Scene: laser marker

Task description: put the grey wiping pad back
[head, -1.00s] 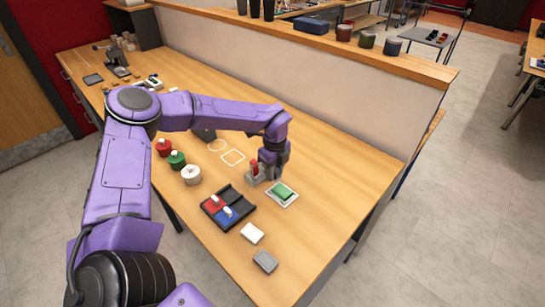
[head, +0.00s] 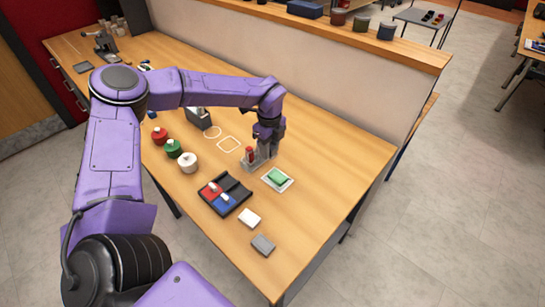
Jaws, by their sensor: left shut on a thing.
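The grey pad (head: 263,245) lies flat on the bare table near its front right edge. A similar white pad (head: 249,217) lies just behind it. My left gripper (head: 263,153) points down at a small grey stand (head: 255,163) that carries a red upright piece (head: 249,154). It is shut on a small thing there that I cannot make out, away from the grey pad. A green pad (head: 278,177) sits on a white plate right of the stand. My right gripper is out of view.
A dark tray (head: 241,192) holds a red and a blue block, with bare sections beside them. Red, green and white jars (head: 187,161) stand to the left. A white square outline (head: 229,144) marks the table. A partition (head: 330,85) runs along the back.

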